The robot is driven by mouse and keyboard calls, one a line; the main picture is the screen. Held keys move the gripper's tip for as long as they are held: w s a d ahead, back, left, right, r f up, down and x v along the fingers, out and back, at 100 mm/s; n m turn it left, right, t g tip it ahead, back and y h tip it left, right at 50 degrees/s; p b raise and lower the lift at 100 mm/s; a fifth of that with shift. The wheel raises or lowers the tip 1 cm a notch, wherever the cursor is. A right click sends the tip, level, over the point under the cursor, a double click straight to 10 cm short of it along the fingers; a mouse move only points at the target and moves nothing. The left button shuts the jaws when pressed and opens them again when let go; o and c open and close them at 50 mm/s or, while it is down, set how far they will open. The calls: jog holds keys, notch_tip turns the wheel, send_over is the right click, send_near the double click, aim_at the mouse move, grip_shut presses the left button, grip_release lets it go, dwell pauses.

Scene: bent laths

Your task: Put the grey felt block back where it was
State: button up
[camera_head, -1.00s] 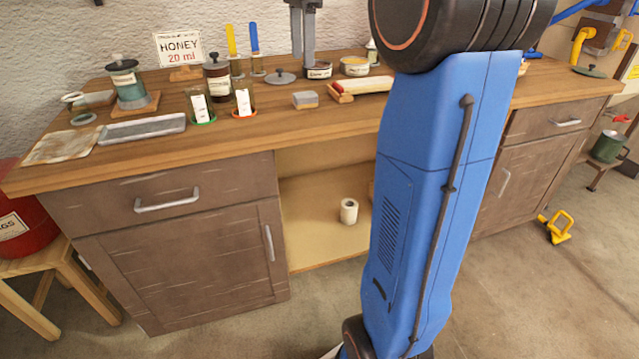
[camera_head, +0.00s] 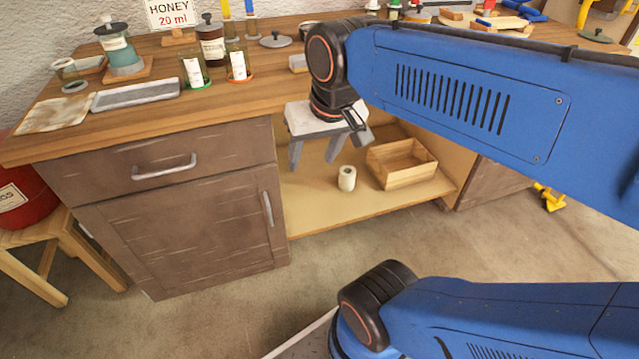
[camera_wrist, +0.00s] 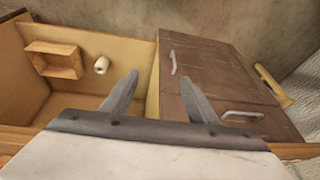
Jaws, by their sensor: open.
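A small grey-topped block (camera_head: 298,63), which looks like the felt block, lies on the workbench right of the two small jars. My arm hides its right part in the head view. The block does not show in the wrist view. My gripper (camera_head: 312,155) is open and empty, fingers pointing down, in front of the open bay below the bench top. It is lower than the block and apart from it. In the wrist view my gripper's fingers (camera_wrist: 159,82) are spread with nothing between them.
In the open bay stand a white roll (camera_head: 347,178) and an open wooden box (camera_head: 402,168). The cabinet with its drawer (camera_head: 165,172) is left of the bay. On the bench are a grey tray (camera_head: 136,95), jars and a honey sign (camera_head: 172,14).

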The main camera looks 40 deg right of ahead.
jog(key=s+f+n, duration=0.2)
jog(key=s+f, duration=0.1)
jog(key=f, duration=0.2)
jog(key=shift+s+a+n+t, duration=0.25)
jog(key=shift+a+n+t, duration=0.05)
jog(key=shift+a, duration=0.15)
jog(key=shift+c, duration=0.6)
